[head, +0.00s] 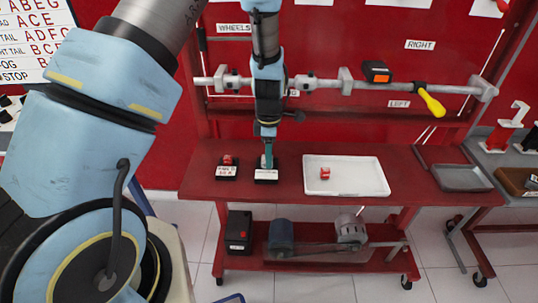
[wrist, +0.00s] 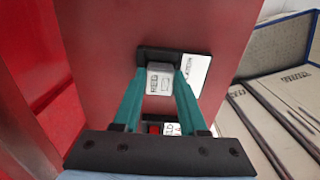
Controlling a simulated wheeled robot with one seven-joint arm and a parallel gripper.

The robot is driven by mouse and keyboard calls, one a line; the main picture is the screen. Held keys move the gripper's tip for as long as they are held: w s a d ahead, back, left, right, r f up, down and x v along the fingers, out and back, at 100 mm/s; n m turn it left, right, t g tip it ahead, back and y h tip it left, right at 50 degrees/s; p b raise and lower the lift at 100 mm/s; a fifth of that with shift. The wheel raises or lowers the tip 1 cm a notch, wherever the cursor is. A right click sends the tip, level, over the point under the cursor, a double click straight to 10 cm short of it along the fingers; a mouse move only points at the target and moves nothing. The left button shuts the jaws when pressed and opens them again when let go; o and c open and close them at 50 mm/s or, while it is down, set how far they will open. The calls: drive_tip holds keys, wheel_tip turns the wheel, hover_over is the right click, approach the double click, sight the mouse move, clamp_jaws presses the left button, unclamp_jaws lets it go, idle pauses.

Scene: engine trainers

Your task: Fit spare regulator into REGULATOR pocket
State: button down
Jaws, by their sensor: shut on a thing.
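My gripper (head: 267,160) points down at the red bench, over a small black holder (head: 266,180) with a white label. In the wrist view its teal fingers (wrist: 160,76) are shut on a small grey block (wrist: 160,82) with a marked label, likely the spare regulator. The block is at the black holder, which also shows in the wrist view (wrist: 150,52). I cannot tell whether the block is seated in it or just above it. The holder's label is not readable, so I cannot tell which pocket it is.
A second black holder (head: 227,174) with a red part stands to the left. A white tray (head: 345,161) with a red part (head: 325,173) lies to the right. A rod (head: 330,85) with clamps, an orange-black unit (head: 377,72) and a yellow-handled tool (head: 432,102) runs behind.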

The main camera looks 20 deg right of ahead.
unclamp_jaws()
idle(0.5)
drive_tip(key=shift+r, duration=0.1)
drive_tip(key=shift+r+p, duration=3.3)
drive_tip(key=shift+r, duration=0.7)
drive_tip(key=w+a+r+m, duration=0.1)
drive_tip(key=a+r+m, duration=0.2)
drive_tip(key=a+r, duration=0.4)
drive_tip(key=w+a+r+m, duration=0.25)
drive_tip(key=a+r, duration=0.25)
drive_tip(key=a, duration=0.4)
drive_tip(key=s+a+r+m, duration=0.3)
drive_tip(key=a+m, duration=0.1)
drive_tip(key=a, duration=0.3)
drive_tip(key=s+a+r+m+t, duration=0.1)
drive_tip(key=s+a+r+m, duration=0.2)
drive_tip(key=a, duration=0.4)
drive_tip(key=shift+s+a+m+t, duration=0.35)
drive_tip(key=shift+s+m, duration=0.3)
drive_tip(key=shift+m, duration=0.2)
